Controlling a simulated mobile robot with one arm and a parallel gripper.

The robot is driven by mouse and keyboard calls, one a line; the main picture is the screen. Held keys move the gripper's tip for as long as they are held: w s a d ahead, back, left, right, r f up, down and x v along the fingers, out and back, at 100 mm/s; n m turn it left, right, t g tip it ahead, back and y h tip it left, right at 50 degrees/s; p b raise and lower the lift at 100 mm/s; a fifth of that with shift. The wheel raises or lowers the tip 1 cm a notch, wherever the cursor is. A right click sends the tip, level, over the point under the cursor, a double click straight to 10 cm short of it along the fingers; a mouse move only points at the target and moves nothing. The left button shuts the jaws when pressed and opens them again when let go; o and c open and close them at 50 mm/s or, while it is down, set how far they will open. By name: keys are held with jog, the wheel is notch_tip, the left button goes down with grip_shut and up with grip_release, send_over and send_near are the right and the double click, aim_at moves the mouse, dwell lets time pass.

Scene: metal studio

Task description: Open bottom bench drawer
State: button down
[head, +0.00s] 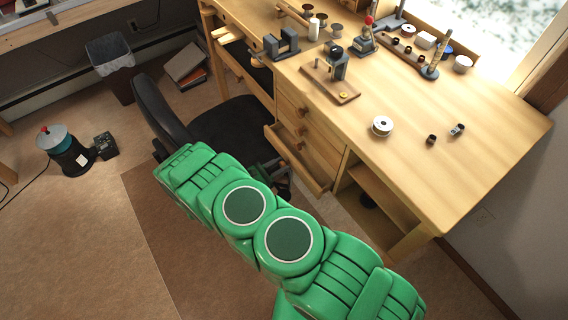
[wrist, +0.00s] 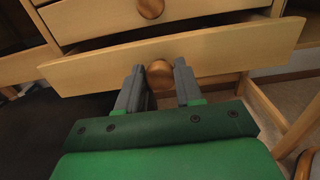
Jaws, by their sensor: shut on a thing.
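The wooden bench (head: 440,130) has a stack of drawers with round knobs on its left side. The bottom drawer (head: 300,163) is pulled part way out in the head view, with a dark gap above its front. In the wrist view the bottom drawer front (wrist: 225,58) spans the picture, and its round wooden knob (wrist: 160,75) sits between the grey fingers. My gripper (wrist: 160,84) is shut on this knob. The drawer above (wrist: 90,18) is shut.
A black office chair (head: 165,115) stands close to the left of the drawers. An open cubby (head: 375,200) lies right of them. Carpet floor (head: 120,240) is free at the left front.

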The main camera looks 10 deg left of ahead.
jog(key=v, duration=1.7)
jog(key=shift+s, duration=0.1)
jog(key=c, duration=0.8)
grip_release()
jog(key=shift+o, duration=0.2)
jog(key=shift+a, duration=0.1)
jog(key=v, duration=0.7)
jog(key=shift+s+a, duration=0.2)
jog(key=shift+r, duration=0.1)
